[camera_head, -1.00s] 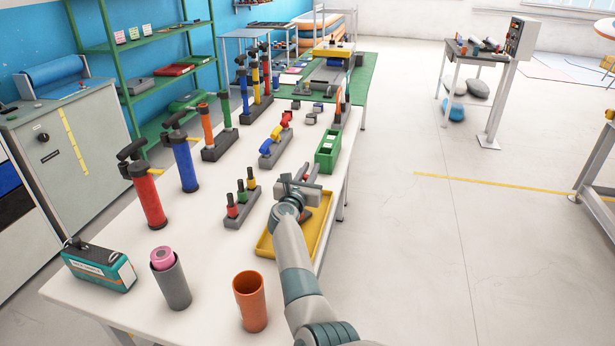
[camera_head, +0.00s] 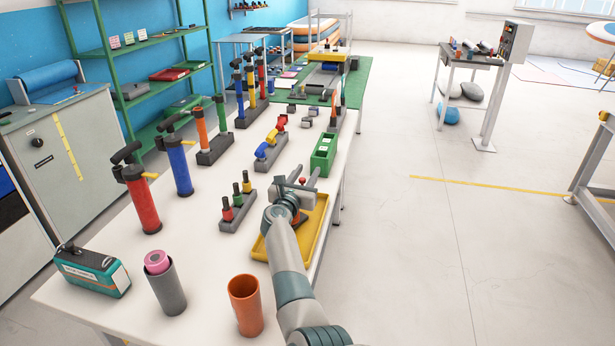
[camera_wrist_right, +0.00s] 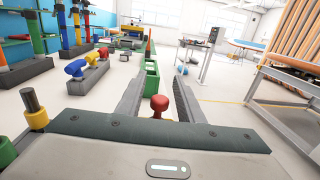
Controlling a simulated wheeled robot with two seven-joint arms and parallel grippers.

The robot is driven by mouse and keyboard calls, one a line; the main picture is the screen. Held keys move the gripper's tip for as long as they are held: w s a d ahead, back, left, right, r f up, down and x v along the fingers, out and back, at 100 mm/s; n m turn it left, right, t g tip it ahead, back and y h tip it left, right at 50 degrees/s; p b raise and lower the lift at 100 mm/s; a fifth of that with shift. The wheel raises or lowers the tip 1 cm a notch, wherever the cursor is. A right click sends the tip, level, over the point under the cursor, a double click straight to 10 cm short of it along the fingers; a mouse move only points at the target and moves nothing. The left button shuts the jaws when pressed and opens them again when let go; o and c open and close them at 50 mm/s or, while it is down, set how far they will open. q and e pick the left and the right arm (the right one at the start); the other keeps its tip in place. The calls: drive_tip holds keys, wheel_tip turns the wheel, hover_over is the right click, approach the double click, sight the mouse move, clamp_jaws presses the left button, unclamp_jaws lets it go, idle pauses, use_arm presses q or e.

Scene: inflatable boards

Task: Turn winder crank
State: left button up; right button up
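My right gripper (camera_head: 301,177) is above the far part of the yellow tray (camera_head: 318,230) on the white table. Its fingers point away along the table and stand apart. A red knob on a short stem (camera_wrist_right: 159,106) shows between the fingers in the right wrist view, with a gap on each side. It also shows as a small red knob (camera_head: 303,181) in the head view. What it is fixed to is hidden, and I cannot tell whether it belongs to the winder crank. No other crank is clear. My left gripper is not in view.
A green box (camera_head: 323,158) stands just beyond the gripper. A grey holder with several capped pegs (camera_head: 236,214) is to its left. An orange cup (camera_head: 245,305), a grey cup (camera_head: 168,290) and hand pumps (camera_head: 140,205) stand nearer and left.

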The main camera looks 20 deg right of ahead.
drive_tip(key=shift+w+a+n+t+y+p, duration=0.6)
drive_tip(key=shift+n+y+p, duration=0.65)
drive_tip(key=shift+y, duration=0.65)
drive_tip(key=shift+w+a+n+t+y+p, duration=0.65)
drive_tip(key=shift+n+y+p, duration=0.6)
drive_tip(key=shift+y, duration=0.65)
drive_tip(key=shift+w+a+n+t+y+p, duration=0.45)
drive_tip(key=shift+n+t+y+p, duration=0.3)
drive_tip(key=shift+n+y+p, duration=0.85)
drive_tip(key=shift+a+y+b, duration=0.1)
drive_tip(key=shift+y+b, duration=0.2)
drive_tip(key=shift+b, duration=0.25)
drive_tip(key=shift+y, duration=0.3)
